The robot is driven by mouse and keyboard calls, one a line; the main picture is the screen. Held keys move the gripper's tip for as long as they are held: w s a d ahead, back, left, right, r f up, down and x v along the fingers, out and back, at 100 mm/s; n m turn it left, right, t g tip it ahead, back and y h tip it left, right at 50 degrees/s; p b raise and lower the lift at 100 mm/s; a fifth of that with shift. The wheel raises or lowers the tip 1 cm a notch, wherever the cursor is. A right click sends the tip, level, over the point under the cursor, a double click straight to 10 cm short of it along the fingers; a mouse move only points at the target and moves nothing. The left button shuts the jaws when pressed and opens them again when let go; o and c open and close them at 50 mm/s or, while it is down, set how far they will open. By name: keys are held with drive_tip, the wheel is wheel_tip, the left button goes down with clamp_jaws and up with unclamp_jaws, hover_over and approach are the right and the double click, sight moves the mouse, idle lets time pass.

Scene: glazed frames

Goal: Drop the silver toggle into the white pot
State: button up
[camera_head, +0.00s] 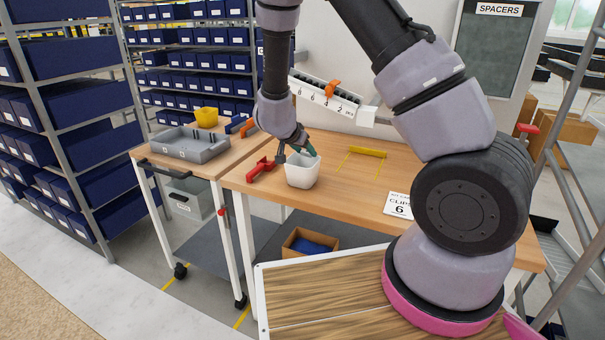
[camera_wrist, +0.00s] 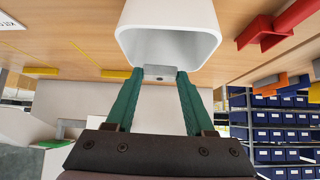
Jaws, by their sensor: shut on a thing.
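The white pot (camera_head: 302,172) stands on the wooden workbench, and my gripper (camera_head: 301,151) is at its top, by the rim. In the wrist view the pot (camera_wrist: 168,14) fills the top middle, its rim close to the fingertips. My gripper's green fingers (camera_wrist: 160,76) are closed on a small silver-grey piece, the silver toggle (camera_wrist: 160,72), seen against the pot's rim. I cannot tell whether the toggle is inside the rim or just in front of it. In the head view the toggle is hidden by the fingers or too small to make out.
A red clamp (camera_head: 262,167) lies just left of the pot. A yellow-marked area (camera_head: 366,153) and a white card (camera_head: 398,205) are to the right. A numbered rack (camera_head: 325,97) stands behind. A grey tray (camera_head: 188,144) and yellow bin (camera_head: 206,117) sit on the left cart.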

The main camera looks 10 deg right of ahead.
drive_tip(key=shift+f, duration=0.2)
drive_tip(key=o, duration=1.4)
drive_tip(key=shift+s, duration=0.1)
drive_tip(key=v, duration=1.1)
